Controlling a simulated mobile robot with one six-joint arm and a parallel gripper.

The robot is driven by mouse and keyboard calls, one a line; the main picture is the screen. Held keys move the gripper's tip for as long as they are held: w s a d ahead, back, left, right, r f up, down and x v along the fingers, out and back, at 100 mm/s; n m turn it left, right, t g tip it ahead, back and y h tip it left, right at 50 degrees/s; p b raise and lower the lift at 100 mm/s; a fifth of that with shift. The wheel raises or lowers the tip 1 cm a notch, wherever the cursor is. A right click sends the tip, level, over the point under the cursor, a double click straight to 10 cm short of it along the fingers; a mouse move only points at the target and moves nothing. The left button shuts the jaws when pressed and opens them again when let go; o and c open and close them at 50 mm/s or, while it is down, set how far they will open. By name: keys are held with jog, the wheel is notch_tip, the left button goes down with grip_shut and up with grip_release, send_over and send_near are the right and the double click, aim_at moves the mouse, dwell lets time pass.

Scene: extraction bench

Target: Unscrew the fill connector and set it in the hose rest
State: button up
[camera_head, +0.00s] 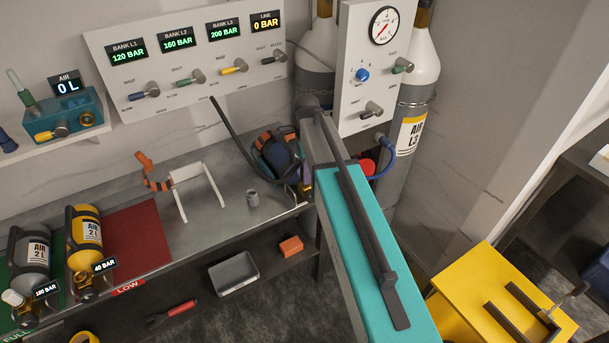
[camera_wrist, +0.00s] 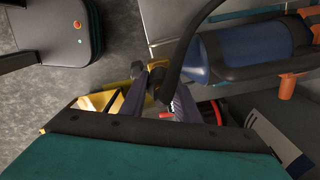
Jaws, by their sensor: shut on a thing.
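My gripper (camera_wrist: 162,92) is shut in the wrist view on a small dark piece, likely the fill connector (camera_wrist: 156,80), beside a brass-coloured fitting. The fingers hide most of it. Close by lies a dark blue cylinder (camera_wrist: 248,48) with black guards, which also shows on the bench in the head view (camera_head: 277,155). In the head view my teal arm hides most of the gripper. A white frame (camera_head: 188,170) and a small grey cup (camera_head: 252,198) stand on the bench; I cannot tell which is the hose rest.
A gauge panel (camera_head: 371,65) and tall cylinders (camera_head: 413,105) stand behind. The bench front is partly clear.

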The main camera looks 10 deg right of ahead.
jog(key=n, duration=0.6)
jog(key=shift+s+p, duration=0.15)
jog(key=shift+p, duration=0.2)
jog(key=n, duration=0.5)
jog(key=shift+n+p, duration=0.3)
jog(key=n, duration=0.5)
jog(key=shift+n, duration=0.4)
jog(key=shift+n+p, duration=0.45)
jog(key=shift+n, duration=2.25)
jog(key=o, duration=1.2)
jog(key=shift+c, duration=0.2)
jog(key=shift+r+m, duration=0.1)
jog(key=shift+m, duration=0.2)
